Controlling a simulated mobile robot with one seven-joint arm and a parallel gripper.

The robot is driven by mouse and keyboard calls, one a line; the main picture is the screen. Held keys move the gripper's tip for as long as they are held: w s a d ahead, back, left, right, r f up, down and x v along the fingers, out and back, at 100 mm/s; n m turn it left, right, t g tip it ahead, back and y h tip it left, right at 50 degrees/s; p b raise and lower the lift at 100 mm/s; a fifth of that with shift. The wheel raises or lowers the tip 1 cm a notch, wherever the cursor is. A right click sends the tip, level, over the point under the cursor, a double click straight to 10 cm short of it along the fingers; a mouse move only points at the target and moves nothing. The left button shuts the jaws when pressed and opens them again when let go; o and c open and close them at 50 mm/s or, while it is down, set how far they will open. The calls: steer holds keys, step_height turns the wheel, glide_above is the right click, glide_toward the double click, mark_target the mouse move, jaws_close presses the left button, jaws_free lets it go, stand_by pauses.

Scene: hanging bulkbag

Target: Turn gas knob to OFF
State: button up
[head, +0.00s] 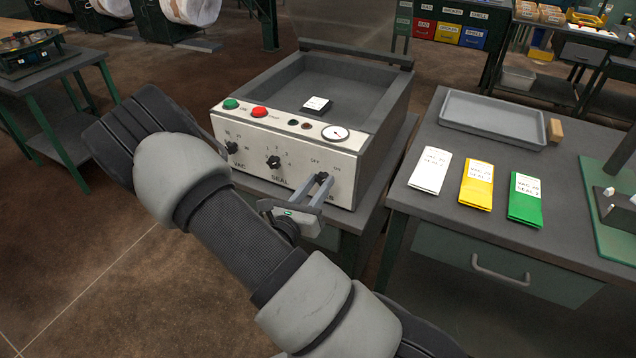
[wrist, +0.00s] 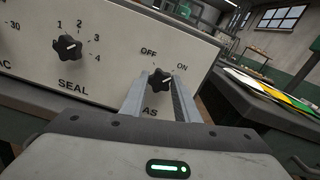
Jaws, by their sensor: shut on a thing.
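The vacuum sealer (head: 275,165) has a white front panel with black knobs. The gas knob (wrist: 159,79) is at the right, below the OFF and ON labels and above lettering of which "AS" shows. In the head view the gas knob (head: 321,177) is partly covered by my fingers. My gripper (head: 319,184) reaches in from the front, and its two grey fingers are closed on the sides of the knob. In the wrist view the knob sits between the fingertips. Its pointer seems to tilt to the upper right, toward ON, but it is small.
The seal knob (head: 273,162) and vac knob (head: 231,147) are left of it on the panel. Green (head: 231,104) and red (head: 259,112) buttons and a gauge (head: 335,133) sit above. The right bench (head: 400,187) holds pouches and a grey tray (head: 492,119).

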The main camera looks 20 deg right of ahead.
steer(key=n+p, duration=0.3)
steer(key=p, duration=0.1)
steer(key=shift+r+n, duration=0.25)
steer(key=shift+n, duration=0.15)
steer(key=n+p, duration=0.3)
steer(key=n, duration=0.1)
steer(key=shift+f+n, duration=0.1)
steer(key=shift+n, duration=0.2)
steer(key=n+p, duration=0.2)
steer(key=n, duration=0.2)
steer(key=shift+f+n+p, duration=0.1)
steer(key=shift+n+p, duration=0.2)
steer(key=shift+p, duration=0.05)
steer(key=shift+f+n+p, duration=0.15)
steer(key=shift+n+p, duration=0.5)
steer(key=shift+n, duration=1.45)
steer(key=o, duration=1)
steer(key=shift+o, duration=0.2)
steer(key=shift+a, duration=0.15)
steer(key=v, duration=1.7)
steer(key=shift+s, duration=0.2)
